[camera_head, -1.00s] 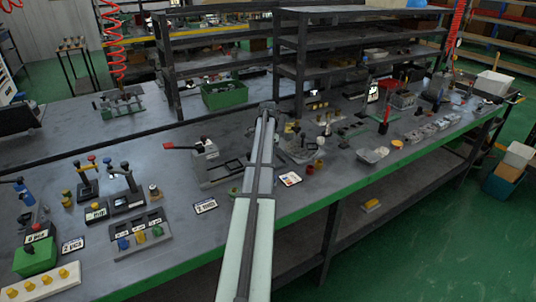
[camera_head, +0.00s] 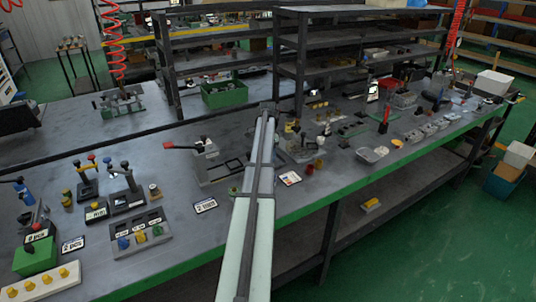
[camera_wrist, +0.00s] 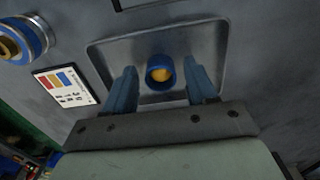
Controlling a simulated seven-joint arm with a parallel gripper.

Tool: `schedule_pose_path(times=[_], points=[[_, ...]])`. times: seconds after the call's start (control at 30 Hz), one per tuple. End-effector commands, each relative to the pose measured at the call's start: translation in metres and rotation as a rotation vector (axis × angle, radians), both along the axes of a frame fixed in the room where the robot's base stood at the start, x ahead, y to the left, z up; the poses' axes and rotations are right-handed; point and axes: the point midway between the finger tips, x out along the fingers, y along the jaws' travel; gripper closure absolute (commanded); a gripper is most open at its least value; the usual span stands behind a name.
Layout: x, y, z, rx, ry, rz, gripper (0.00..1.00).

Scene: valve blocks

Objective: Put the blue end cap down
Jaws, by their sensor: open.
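The blue end cap (camera_wrist: 152,66) is a short blue ring with a yellow centre. In the wrist view it sits at the middle of a shallow grey metal tray (camera_wrist: 104,52). My gripper (camera_wrist: 160,68) is open, with one blue finger on each side of the cap and a visible gap on both sides. I cannot tell the fingers' exact height over the tray. In the head view my own arm hides the gripper, the cap and most of the area around them.
A label card (camera_wrist: 66,88) with coloured blocks lies left of the tray, also seen in the head view (camera_head: 290,178). A blue and gold round part (camera_wrist: 20,40) stands at the upper left. A red-handled press (camera_head: 205,150) stands left of my arm.

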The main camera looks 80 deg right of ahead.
Motion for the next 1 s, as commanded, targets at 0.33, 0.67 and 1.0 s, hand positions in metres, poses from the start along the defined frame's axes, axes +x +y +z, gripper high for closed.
schedule_pose_path(times=[0.33,0.67,1.0], points=[[0.0,-0.001,0.051,-0.001,0.0,0.0,0.43],[0.0,-0.001,0.104,0.0,0.0,-0.001,0.43],[0.0,0.0,0.121,0.001,0.0,-0.001,0.43]])
